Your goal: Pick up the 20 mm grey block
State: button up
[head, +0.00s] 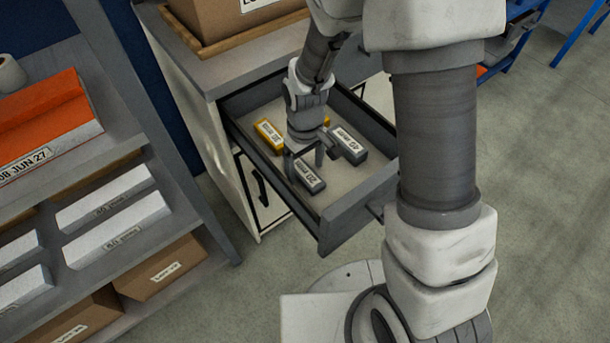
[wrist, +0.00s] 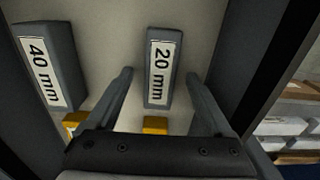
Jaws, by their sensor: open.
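The 20 mm grey block (head: 309,177) lies in the open drawer, its white label facing up, near the drawer's front. In the wrist view the 20 mm block (wrist: 158,68) lies ahead of and between the two fingers. My gripper (head: 305,160) is inside the drawer space above the block, pointing down, with its fingers apart. In the wrist view my gripper (wrist: 158,85) is open and empty, its left finger close to the block's left side. I cannot tell the height of the fingertips above the block.
A 40 mm grey block (head: 349,143) lies to the right in the drawer (head: 345,220); it shows at left in the wrist view (wrist: 45,62). A yellow block (head: 268,135) lies farther back, and another is partly hidden. Drawer walls surround them. A shelf (head: 100,180) stands at left.

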jog(key=shift+f, duration=0.4)
jog(key=shift+r, duration=0.1)
grip_shut()
